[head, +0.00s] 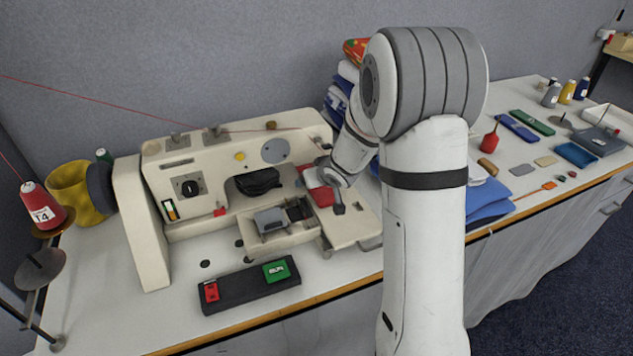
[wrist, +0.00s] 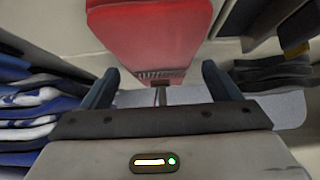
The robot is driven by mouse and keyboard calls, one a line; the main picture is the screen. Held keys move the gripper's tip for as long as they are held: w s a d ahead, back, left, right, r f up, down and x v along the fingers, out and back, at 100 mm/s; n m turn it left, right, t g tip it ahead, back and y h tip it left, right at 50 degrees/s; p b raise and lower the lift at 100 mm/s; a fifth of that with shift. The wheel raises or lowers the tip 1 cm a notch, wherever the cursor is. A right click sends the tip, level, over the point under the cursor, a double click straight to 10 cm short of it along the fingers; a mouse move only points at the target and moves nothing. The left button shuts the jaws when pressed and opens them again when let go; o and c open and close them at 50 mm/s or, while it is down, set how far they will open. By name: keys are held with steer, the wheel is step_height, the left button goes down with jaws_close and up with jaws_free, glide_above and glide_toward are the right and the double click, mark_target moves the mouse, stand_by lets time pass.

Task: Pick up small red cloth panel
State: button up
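A red shape (head: 320,193) shows beside the right end of the sewing machine, partly behind my wrist; I cannot tell whether it is the small red cloth panel or a machine part. In the wrist view a red block-like part (wrist: 155,35) with a dark ribbed lower edge and a short rod fills the top middle. My gripper (wrist: 161,88) is open, its two dark fingers wide apart below and to either side of that red part. Nothing is visibly held between them. No clearly separate red cloth panel can be made out in the wrist view.
The cream sewing machine (head: 215,165) stands close to the left of my arm. Folded blue and white cloths (wrist: 30,115) are stacked close by. A black box with red and green buttons (head: 248,287) lies in front. Small tools, including a green case (head: 532,122), lie at right.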

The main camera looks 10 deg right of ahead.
steer(key=c, duration=1.1)
steer(key=shift+r+p, duration=0.4)
steer(key=shift+p, duration=0.15)
